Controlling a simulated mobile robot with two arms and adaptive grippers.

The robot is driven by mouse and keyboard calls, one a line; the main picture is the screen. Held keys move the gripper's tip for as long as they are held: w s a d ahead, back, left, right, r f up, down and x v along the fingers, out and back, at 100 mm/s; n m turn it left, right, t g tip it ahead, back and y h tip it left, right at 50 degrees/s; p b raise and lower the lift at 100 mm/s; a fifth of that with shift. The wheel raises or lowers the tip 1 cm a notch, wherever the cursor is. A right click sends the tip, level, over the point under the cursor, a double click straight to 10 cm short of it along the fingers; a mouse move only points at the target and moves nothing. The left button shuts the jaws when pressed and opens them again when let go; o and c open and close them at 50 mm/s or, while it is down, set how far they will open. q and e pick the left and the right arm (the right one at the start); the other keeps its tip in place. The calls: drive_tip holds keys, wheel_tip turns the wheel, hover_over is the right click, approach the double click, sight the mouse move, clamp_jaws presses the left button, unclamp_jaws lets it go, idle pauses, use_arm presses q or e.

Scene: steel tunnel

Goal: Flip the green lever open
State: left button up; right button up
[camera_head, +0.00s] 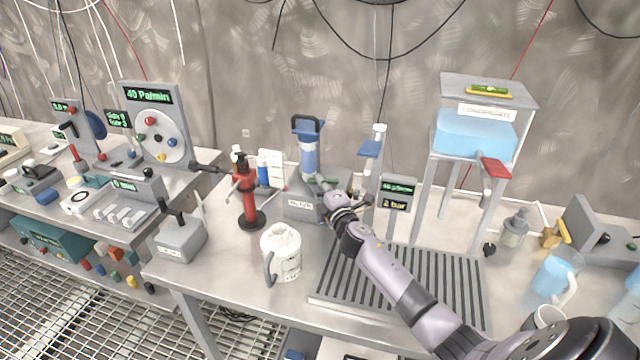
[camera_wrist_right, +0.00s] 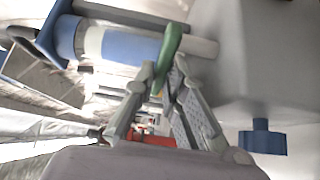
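The green lever (camera_wrist_right: 170,50) sits on a blue and white cylinder (camera_wrist_right: 112,42), which shows lying sideways in the right wrist view. In the head view this cylinder (camera_head: 307,150) stands upright on a grey labelled box (camera_head: 300,207), and the lever is mostly hidden by my gripper. My right gripper (camera_head: 332,192) reaches the device from the front right. In the right wrist view its fingertips (camera_wrist_right: 166,70) close in on both sides of the lever's lower end and seem to touch it. My left gripper is in neither view.
A slatted drain tray (camera_head: 430,285) lies under my forearm. A stand with a blue tank (camera_head: 475,135) is at the back right, and a blue jug (camera_head: 556,275) at the right.

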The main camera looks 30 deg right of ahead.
drive_tip(key=shift+o, duration=0.5)
drive_tip(key=shift+s, duration=0.1)
drive_tip(key=v, duration=1.1)
drive_tip(key=shift+s, duration=0.4)
drive_tip(key=shift+o, duration=0.2)
